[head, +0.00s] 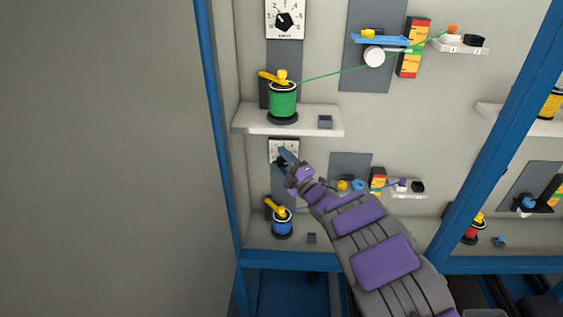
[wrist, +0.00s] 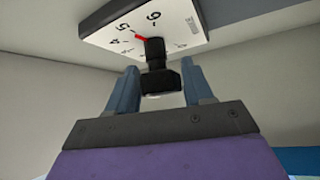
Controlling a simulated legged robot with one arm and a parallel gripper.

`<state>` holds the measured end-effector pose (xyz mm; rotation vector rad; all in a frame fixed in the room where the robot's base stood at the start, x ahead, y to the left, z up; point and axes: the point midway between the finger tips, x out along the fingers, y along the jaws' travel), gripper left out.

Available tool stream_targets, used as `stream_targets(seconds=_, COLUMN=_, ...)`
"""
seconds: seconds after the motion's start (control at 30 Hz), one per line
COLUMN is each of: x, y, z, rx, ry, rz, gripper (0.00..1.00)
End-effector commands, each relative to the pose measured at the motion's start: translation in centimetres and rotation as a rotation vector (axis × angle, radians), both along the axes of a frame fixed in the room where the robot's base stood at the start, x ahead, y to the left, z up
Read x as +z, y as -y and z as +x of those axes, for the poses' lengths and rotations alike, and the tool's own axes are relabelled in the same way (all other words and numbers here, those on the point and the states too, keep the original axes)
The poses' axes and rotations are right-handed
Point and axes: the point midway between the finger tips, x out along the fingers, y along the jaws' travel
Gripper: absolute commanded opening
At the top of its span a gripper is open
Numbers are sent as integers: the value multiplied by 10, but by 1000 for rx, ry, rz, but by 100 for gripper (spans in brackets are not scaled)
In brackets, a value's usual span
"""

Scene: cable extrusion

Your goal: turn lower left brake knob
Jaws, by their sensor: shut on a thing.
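The lower left brake knob (wrist: 155,65) is black and stands out from a white dial plate (wrist: 112,32) with numbers and a red pointer mark. In the head view the dial plate (head: 275,146) is on the back panel below the left shelf, and my gripper partly hides the knob. My gripper (head: 284,155) reaches to the dial from the lower right. In the wrist view the blue fingers of my gripper (wrist: 156,85) stand on both sides of the knob, shut on it. The contact on each side is hard to make out.
A shelf (head: 290,120) with a green spool (head: 283,101) sits above the dial. A blue spool (head: 282,224) stands below it. A blue frame post (head: 222,140) rises at the left. Small lower fittings (head: 357,184) are to the right, beside my arm.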

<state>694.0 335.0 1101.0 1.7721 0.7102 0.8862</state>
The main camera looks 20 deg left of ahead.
Motion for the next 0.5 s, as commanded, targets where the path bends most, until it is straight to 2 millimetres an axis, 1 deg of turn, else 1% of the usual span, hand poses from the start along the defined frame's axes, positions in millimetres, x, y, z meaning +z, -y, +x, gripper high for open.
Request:
stream_targets(seconds=0.03, x=-9, y=0, z=-1, rx=2, ry=-14, rz=-11, gripper=21)
stream_targets(seconds=0.17, x=-9, y=0, z=-1, rx=2, ry=-14, rz=-11, gripper=21)
stream_targets(seconds=0.2, x=-9, y=0, z=-1, rx=2, ry=-14, rz=-12, gripper=54)
stream_targets(seconds=0.4, x=-7, y=-1, z=-1, rx=1, ry=-9, rz=-10, gripper=71)
stream_targets(seconds=0.5, x=-5, y=-1, z=-1, rx=1, ry=-7, rz=-8, gripper=71)
